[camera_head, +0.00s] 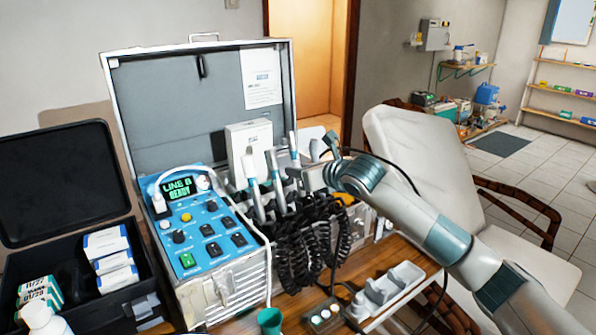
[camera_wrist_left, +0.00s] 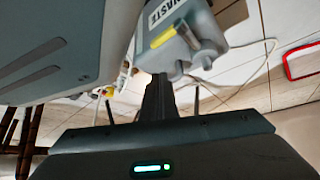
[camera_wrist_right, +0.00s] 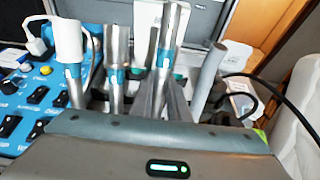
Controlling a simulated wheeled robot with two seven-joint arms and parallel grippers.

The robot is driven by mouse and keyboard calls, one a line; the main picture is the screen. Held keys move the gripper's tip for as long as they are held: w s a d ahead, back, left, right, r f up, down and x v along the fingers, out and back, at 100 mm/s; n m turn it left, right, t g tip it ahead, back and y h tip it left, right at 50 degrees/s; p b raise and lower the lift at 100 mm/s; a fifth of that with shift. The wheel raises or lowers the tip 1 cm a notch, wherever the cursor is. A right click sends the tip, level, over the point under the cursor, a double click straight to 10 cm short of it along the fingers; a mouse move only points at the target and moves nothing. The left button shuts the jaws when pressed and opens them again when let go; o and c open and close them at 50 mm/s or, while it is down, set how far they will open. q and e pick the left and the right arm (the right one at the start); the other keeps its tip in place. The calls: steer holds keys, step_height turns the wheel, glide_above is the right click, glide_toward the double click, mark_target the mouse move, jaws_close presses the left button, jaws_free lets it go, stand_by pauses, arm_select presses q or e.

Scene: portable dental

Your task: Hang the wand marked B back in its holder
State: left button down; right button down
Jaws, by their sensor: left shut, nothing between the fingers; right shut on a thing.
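My right gripper (camera_head: 308,179) reaches in from the right to the row of wands in the open case. In the right wrist view its fingers (camera_wrist_right: 164,98) are shut on a silver wand with a blue band (camera_wrist_right: 167,48), which stands nearly upright among the others. This wand also shows in the head view (camera_head: 293,146). Other wands (camera_head: 251,168) (camera_head: 272,166) stand to its left. No letter B is legible on a wand, and the holder slots are largely hidden. My left gripper (camera_wrist_left: 158,98) is shut and empty, away from the wands; it is out of the head view.
The blue control panel (camera_head: 205,228) reads "LINE B READY". Black coiled hoses (camera_head: 300,245) hang before the wands. A white tray (camera_head: 388,290) and a green cup (camera_head: 270,320) are in front. The pale chair (camera_head: 410,150) stands right. A grey waste container (camera_wrist_left: 185,35) is near my left gripper.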

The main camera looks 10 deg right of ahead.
arm_select(q)
steer(key=shift+f, duration=0.15)
arm_select(e)
steer(key=shift+f, duration=0.2)
